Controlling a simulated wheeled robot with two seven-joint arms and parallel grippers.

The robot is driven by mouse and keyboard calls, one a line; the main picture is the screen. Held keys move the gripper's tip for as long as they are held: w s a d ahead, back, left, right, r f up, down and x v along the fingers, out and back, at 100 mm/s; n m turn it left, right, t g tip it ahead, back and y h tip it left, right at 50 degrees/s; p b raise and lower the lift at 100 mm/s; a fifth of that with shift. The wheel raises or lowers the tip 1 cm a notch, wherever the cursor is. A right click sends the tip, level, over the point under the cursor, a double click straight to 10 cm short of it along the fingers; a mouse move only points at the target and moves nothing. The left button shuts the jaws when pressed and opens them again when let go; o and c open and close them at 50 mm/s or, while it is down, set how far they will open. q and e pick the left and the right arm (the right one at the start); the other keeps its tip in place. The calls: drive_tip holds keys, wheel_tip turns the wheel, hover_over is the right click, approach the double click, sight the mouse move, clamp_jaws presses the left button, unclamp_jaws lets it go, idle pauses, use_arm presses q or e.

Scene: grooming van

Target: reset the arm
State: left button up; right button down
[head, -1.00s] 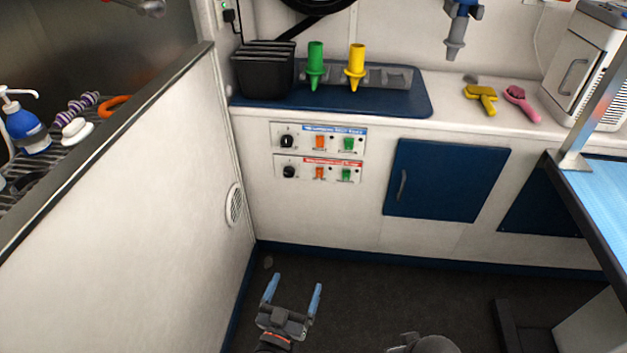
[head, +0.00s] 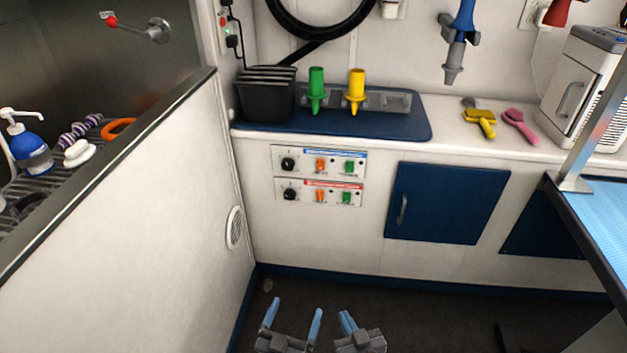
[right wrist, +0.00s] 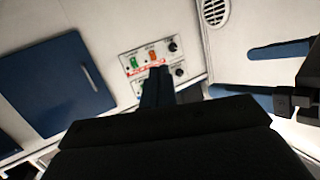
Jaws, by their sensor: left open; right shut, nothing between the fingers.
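My left gripper (head: 292,318) is at the bottom of the head view, its two blue fingers spread apart with nothing between them. My right gripper (head: 347,322) is just to its right, its blue fingers close together and empty. Both are above the dark floor, in front of the white cabinet and apart from it. In the right wrist view my right gripper's shut fingers (right wrist: 157,88) point toward the control panels. A blue finger of my left gripper (right wrist: 280,50) shows at that view's right side.
The counter holds a black bin (head: 267,98), green nozzle (head: 316,88), yellow nozzle (head: 356,88), yellow brush (head: 481,121) and pink brush (head: 518,124). Below are control panels (head: 318,175) and a blue door (head: 447,202). A partition (head: 130,200) stands left; a blue-topped table (head: 606,215) stands right.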

wheel_tip(320, 180, up, 6)
drive_tip(key=a+f+p, duration=0.1)
drive_tip(key=a+p, duration=0.1)
drive_tip(key=p, duration=0.4)
use_arm(q)
drive_tip(key=s+a+r+g+y+p, duration=0.2)
drive_tip(key=s+a+r+g+p, duration=0.2)
drive_tip(key=s+r+g+p, duration=0.3)
drive_tip(key=s+a+r+g+y+p, duration=0.2)
drive_tip(key=s+a+r+g+p, duration=0.3)
drive_tip(key=s+r+g+p, duration=0.2)
drive_tip(key=s+g+p, duration=0.2)
drive_tip(key=s, duration=0.2)
drive_tip(key=shift+a+r, duration=0.15)
drive_tip(key=shift+a, duration=0.05)
use_arm(e)
drive_tip(key=s+d+r+g+h, duration=0.1)
drive_tip(key=s+d+r+g, duration=0.3)
drive_tip(key=s, duration=0.5)
drive_tip(key=s+d+r+g+h, duration=0.2)
drive_tip(key=s+d+r+g, duration=0.2)
drive_tip(key=s+r+g, duration=0.4)
drive_tip(key=shift+s+g, duration=0.3)
drive_tip(key=shift+s, duration=0.05)
drive_tip(key=shift+r, duration=0.1)
